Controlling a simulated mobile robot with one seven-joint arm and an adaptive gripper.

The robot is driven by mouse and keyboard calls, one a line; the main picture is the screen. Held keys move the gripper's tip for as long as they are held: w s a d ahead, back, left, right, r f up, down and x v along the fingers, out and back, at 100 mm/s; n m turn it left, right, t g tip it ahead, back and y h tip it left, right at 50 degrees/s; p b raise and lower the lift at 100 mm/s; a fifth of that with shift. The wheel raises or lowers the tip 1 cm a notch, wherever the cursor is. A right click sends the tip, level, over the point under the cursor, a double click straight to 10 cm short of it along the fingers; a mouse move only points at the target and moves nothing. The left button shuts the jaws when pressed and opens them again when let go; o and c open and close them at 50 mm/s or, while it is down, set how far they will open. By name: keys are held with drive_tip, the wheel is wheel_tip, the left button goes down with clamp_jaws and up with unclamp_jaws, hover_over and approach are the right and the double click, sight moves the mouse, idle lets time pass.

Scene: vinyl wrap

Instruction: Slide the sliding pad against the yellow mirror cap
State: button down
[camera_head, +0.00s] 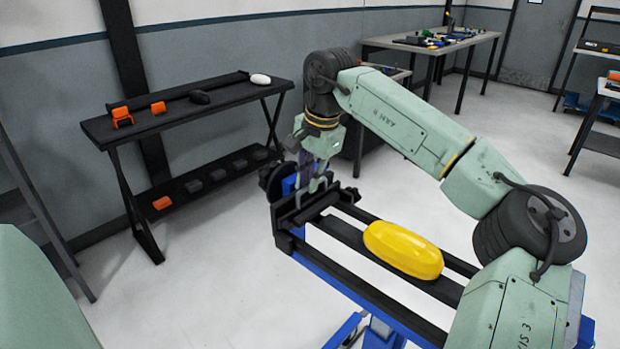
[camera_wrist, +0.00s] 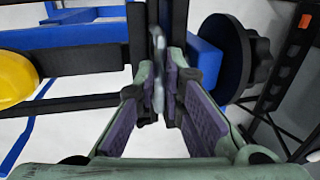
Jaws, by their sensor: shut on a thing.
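The yellow mirror cap (camera_head: 403,249) lies on the black rails of a blue-framed stand. It also shows at the left edge of the wrist view (camera_wrist: 16,80). The sliding pad (camera_head: 290,217), a black crosswise bar, is at the far left end of the rails, apart from the cap with a clear gap between. It shows as an upright dark bar in the wrist view (camera_wrist: 139,38). My gripper (camera_head: 318,184) is down at the pad, shut on its thin grey handle (camera_wrist: 158,62). The fingers partly hide the handle.
A black knob (camera_wrist: 225,55) sits beside the pad on the outer side. A dark side table (camera_head: 188,113) with orange and black parts stands at the back left. A workbench (camera_head: 480,40) is at the back right. The rails between pad and cap are clear.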

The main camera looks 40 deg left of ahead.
drive_tip(key=d+b, duration=0.3)
drive_tip(key=d, duration=1.2)
drive_tip(key=shift+s, duration=0.2)
drive_tip(key=c, duration=1.7)
unclamp_jaws()
drive_tip(key=shift+a, duration=0.1)
drive_tip(key=r, duration=0.4)
drive_tip(key=d+r, duration=0.1)
drive_tip(key=r, duration=0.3)
drive_tip(key=d+r, duration=0.1)
drive_tip(key=r, duration=0.3)
drive_tip(key=shift+d, duration=0.2)
drive_tip(key=shift+s+f, duration=0.1)
